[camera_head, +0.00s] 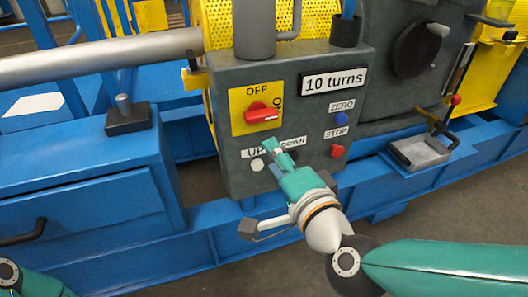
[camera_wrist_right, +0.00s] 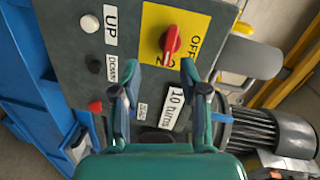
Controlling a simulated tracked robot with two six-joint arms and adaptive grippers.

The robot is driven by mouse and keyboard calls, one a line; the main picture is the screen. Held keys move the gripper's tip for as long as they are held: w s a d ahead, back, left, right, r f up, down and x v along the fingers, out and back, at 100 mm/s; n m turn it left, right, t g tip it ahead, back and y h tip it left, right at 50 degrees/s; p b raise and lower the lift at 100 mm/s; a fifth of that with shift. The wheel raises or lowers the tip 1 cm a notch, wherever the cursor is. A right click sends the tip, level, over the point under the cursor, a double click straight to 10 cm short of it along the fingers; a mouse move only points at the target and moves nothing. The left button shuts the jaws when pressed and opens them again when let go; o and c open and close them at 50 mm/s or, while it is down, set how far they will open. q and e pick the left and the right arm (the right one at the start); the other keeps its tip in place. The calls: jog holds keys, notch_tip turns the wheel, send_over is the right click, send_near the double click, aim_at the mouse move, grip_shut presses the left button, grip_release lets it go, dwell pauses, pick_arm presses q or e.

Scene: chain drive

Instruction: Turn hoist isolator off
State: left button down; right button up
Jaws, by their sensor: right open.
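The hoist isolator is a red rotary knob (camera_head: 262,112) on a yellow plate (camera_head: 240,98) on the grey control box (camera_head: 222,85). OFF is printed at the top of the plate and a sideways, partly readable ON at its right. The knob's handle lies roughly level, in line with the ON side. In the right wrist view the knob (camera_wrist_right: 171,40) shows beyond the fingertips. My right gripper (camera_head: 275,155) is open and empty, in front of the box below the knob and apart from it; it also shows in the wrist view (camera_wrist_right: 160,75). My left gripper is out of view.
Below the knob are a white UP button (camera_head: 257,165) and a DOWN label, its button hidden by my gripper. A blue ZERO button (camera_head: 341,118), a red STOP button (camera_head: 337,151) and a "10 turns" label (camera_head: 333,81) are at right. A grey pipe (camera_head: 100,58) runs at left.

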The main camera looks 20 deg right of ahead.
pick_arm(q)
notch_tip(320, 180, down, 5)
jog(key=b, duration=0.3)
pick_arm(e)
jog(key=s+d+m+t, duration=0.1)
jog(key=s+m, duration=0.1)
jog(key=p, duration=0.7)
send_near(264, 120)
jog(key=w, duration=0.2)
pick_arm(q)
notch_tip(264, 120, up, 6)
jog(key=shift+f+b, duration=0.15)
jog(key=shift+b, duration=0.45)
pick_arm(e)
jog(key=shift+m+t+h, duration=0.3)
jog(key=shift+m, duration=0.1)
jog(key=w, duration=0.6)
jog(key=w+a, duration=0.1)
jog(key=w, duration=0.2)
jog(key=shift+w+f, duration=0.15)
jog(key=shift+f, duration=0.05)
grip_shut()
jog(key=shift+d, duration=0.25)
jog(key=shift+a+f, duration=0.1)
jog(key=shift+a, duration=0.05)
